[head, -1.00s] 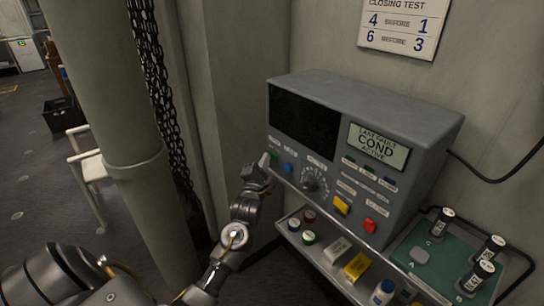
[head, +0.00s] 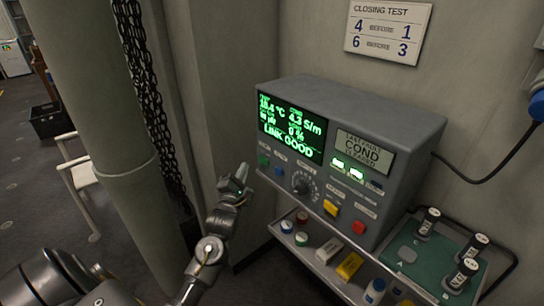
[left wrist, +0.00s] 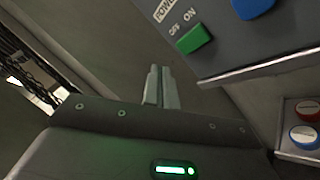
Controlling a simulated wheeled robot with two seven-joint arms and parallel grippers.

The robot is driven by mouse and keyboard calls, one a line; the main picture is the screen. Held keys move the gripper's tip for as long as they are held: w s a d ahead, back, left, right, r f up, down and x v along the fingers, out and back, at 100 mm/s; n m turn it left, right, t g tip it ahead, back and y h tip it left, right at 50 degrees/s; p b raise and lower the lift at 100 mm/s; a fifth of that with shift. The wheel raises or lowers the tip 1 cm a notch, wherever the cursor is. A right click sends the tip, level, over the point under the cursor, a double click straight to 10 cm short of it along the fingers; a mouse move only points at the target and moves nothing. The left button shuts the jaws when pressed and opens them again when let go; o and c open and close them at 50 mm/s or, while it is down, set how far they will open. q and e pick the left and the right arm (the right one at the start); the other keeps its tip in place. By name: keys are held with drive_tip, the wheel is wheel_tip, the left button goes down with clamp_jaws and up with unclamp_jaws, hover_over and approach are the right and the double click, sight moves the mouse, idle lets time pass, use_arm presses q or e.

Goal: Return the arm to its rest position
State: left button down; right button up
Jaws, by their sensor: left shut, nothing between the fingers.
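My left arm (head: 210,247) reaches up from the bottom left in the head view. Its gripper (head: 243,172) is shut and empty, just left of the grey console (head: 402,171). In the left wrist view the closed fingers (left wrist: 162,86) point at bare wall, apart from the console. The green power switch (left wrist: 194,38), marked OFF and ON, is up and right of the fingertips there. The console's screen (head: 291,126) is lit green and reads LINK GOOD. My right gripper is out of view.
A shelf (head: 275,229) with capped jars and small boxes runs below the console. A green tray (head: 429,261) with dark cylinders is at the right. A thick pillar (head: 110,140), chains (head: 150,110) and a white chair (head: 75,180) stand left of the arm.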

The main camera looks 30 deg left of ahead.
use_arm(q)
drive_tip(key=s+d+f+m+g+h, duration=0.1)
drive_tip(key=s+d+f+m+g, duration=0.1)
drive_tip(key=f+m, duration=0.7)
drive_tip(key=s+d+f+m+g+h, duration=0.1)
drive_tip(key=d+f+m+g+h, duration=0.3)
drive_tip(key=f, duration=0.9)
drive_tip(key=s+d+f+m+g+y, duration=0.1)
drive_tip(key=s+f+m, duration=0.1)
drive_tip(key=f+m, duration=0.75)
drive_tip(key=s+d+f+m+g+h, duration=0.1)
drive_tip(key=s+d+f+m+g, duration=0.25)
drive_tip(key=s+f, duration=0.85)
drive_tip(key=s+d+f+m+g+h, duration=0.1)
drive_tip(key=s+d+f+m+g, duration=0.25)
drive_tip(key=s+f, duration=0.85)
drive_tip(key=s+d+f+g, duration=0.2)
drive_tip(key=s, duration=0.9)
drive_tip(key=s+d+f+m+g+h, duration=0.1)
drive_tip(key=s+f+g, duration=0.1)
drive_tip(key=s, duration=0.9)
drive_tip(key=shift+s+d+f, duration=0.3)
drive_tip(key=shift+d+f, duration=0.1)
drive_tip(key=shift+f, duration=0.35)
